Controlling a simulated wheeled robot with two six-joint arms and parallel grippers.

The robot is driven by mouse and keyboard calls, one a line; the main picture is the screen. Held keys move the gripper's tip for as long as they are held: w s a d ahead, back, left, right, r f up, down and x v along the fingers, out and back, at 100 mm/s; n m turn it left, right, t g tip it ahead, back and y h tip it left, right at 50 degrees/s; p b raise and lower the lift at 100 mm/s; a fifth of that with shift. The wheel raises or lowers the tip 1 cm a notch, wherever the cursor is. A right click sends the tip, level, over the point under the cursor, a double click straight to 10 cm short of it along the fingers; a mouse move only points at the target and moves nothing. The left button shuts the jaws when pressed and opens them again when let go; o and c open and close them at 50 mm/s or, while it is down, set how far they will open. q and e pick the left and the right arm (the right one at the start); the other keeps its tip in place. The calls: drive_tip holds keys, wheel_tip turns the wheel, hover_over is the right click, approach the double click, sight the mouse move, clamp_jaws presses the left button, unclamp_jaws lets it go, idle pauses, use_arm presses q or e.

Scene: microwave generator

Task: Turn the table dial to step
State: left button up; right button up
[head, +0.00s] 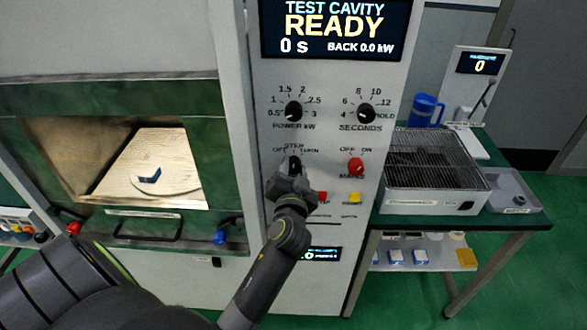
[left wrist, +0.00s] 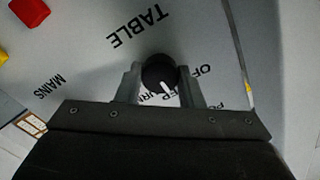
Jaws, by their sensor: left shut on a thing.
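The table dial (head: 295,162) is a black knob on the control panel, below the POWER knob, with the words OFF, STEP and TURN around its top. My left gripper (head: 292,176) is at the dial and shut on it, hiding its lower part. In the left wrist view the dial (left wrist: 159,72) sits between the two fingers of the left gripper (left wrist: 160,84), beside the word TABLE. Its white pointer mark points toward the partly hidden STEP lettering. My right gripper is not in view.
The red MAINS knob (head: 356,167) is close on the right. Red (head: 321,197) and yellow (head: 354,198) buttons lie just below. The POWER knob (head: 293,111) and SECONDS knob (head: 366,113) are above. The open cavity (head: 100,150) is left; a bench with a wire rack (head: 437,155) is right.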

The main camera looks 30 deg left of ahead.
use_arm(q)
drive_tip(key=shift+r, duration=0.1)
idle(0.3)
drive_tip(key=o, duration=1)
drive_tip(key=shift+w, duration=0.1)
